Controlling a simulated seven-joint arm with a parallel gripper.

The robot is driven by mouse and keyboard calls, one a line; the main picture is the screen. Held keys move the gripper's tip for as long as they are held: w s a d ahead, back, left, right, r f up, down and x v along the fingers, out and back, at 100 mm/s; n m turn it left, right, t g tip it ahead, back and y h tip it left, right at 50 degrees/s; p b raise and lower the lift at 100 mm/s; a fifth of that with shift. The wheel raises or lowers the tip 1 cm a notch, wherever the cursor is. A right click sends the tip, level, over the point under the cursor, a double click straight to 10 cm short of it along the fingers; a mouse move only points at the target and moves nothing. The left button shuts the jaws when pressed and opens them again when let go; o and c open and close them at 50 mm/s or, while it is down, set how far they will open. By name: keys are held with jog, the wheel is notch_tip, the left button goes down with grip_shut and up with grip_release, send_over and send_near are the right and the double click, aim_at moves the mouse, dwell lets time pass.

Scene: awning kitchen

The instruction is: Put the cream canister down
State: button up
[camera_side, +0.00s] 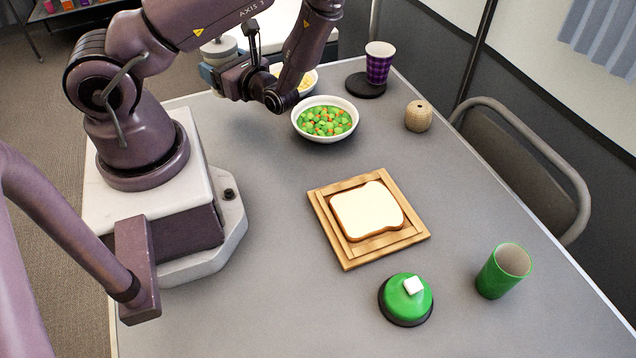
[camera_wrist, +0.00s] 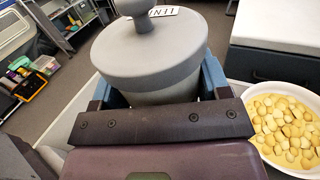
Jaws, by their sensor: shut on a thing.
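The cream canister (camera_wrist: 150,55) fills the upper middle of the wrist view, a pale grey round body with a wide lid and a knob. My gripper (camera_wrist: 155,88) is shut on it, with a blue finger on either side of the body. In the side view the canister's lid (camera_side: 219,45) shows at the table's far left, partly hidden by my gripper (camera_side: 222,74) and arm. It looks upright. I cannot tell whether its base touches the table.
A bowl of yellow pieces (camera_wrist: 285,128) stands close to the right of the canister. A bowl of green vegetables (camera_side: 327,119), a purple cup (camera_side: 379,66), a wooden pot (camera_side: 418,116), bread (camera_side: 366,210) on a board (camera_side: 345,252) and a green cup (camera_side: 503,271) stand on the table.

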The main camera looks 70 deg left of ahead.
jog(key=s+d+n+g+h, duration=0.1)
jog(key=d+n+g+h, duration=0.2)
jog(key=d+n+h, duration=1.45)
jog(key=s+d+n+g+h, duration=0.3)
jog(key=d+h, duration=0.8)
jog(key=d, duration=1.5)
jog(key=shift+w+d+f+n+t+h, duration=0.55)
jog(key=shift+w+f+n+t+h, duration=0.45)
jog(key=shift+f+n+t, duration=0.6)
jog(key=shift+w+d+f+n+t+h, duration=0.5)
jog(key=shift+w+f+n+t+h, duration=0.55)
jog(key=shift+t, duration=0.9)
jog(key=shift+w+d+f+n+t+h, duration=0.65)
jog(key=shift+w+f+n+t, duration=0.55)
jog(key=shift+f+n+t, duration=0.45)
jog(key=shift+a+f, duration=0.1)
jog(key=shift+f, duration=0.05)
jog(key=shift+f, duration=0.1)
jog(key=o, duration=1)
